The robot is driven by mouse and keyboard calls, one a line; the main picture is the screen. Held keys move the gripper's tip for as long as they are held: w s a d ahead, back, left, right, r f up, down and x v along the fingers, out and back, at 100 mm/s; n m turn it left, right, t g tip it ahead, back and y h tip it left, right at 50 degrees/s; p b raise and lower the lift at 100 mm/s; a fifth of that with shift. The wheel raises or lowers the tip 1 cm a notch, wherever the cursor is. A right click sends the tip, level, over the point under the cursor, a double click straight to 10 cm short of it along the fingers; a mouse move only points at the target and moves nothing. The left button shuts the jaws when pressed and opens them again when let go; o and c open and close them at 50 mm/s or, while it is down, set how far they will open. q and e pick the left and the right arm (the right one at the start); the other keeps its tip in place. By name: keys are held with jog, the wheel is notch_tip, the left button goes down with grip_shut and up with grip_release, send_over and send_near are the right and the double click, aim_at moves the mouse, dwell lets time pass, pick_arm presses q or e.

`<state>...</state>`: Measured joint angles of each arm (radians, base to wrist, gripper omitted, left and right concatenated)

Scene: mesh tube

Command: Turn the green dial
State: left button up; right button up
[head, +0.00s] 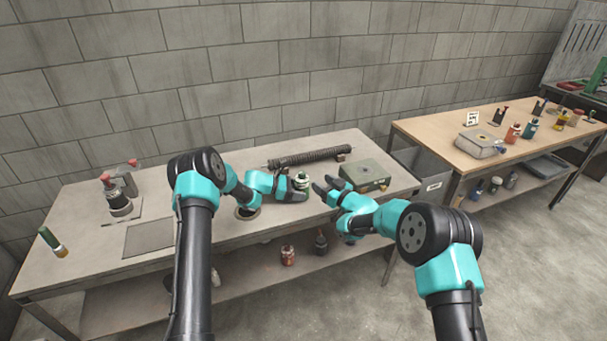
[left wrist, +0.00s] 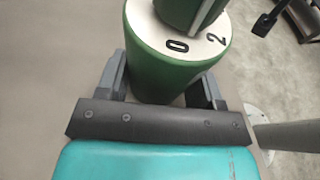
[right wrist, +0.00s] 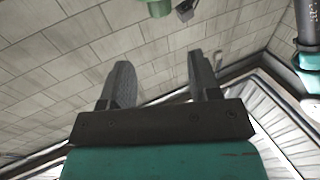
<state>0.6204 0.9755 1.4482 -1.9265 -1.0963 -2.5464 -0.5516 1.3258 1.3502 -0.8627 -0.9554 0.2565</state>
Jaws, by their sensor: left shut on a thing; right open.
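The green dial (head: 302,182) stands near the middle of the workbench. In the left wrist view the dial (left wrist: 165,60) is a green cylinder with a pale top face marked 0 and 2 and a green knob (left wrist: 190,12) on top. My left gripper (head: 298,187) is shut on the dial's green body; in the left wrist view its fingers (left wrist: 160,88) sit on either side, below the marked face. My right gripper (head: 324,188) is open and empty just right of the dial. In the right wrist view its fingers (right wrist: 160,82) are apart with nothing between them.
A dark mesh tube (head: 308,157) lies behind the dial, and a grey-green box (head: 365,175) stands to its right. A flat grey plate (head: 148,238), a red-topped device (head: 118,202) and a green bottle (head: 52,242) are at the left. A second table (head: 450,137) holds several items.

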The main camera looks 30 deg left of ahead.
aim_at(304, 175)
jog(key=shift+s+a+f+m+t+h, duration=0.1)
jog(key=shift+s+f+m+t+h, duration=0.15)
jog(key=shift+s+m+t+h, duration=0.65)
jog(key=shift+s+a+f+m+t+h, duration=0.15)
jog(key=shift+s+m+t+h, duration=0.4)
jog(key=shift+s+t, duration=0.6)
jog(key=shift+w, duration=0.25)
jog(key=shift+x, duration=5.9)
jog(key=shift+w+r, duration=0.1)
jog(key=c, duration=0.9)
jog(key=shift+c, duration=0.2)
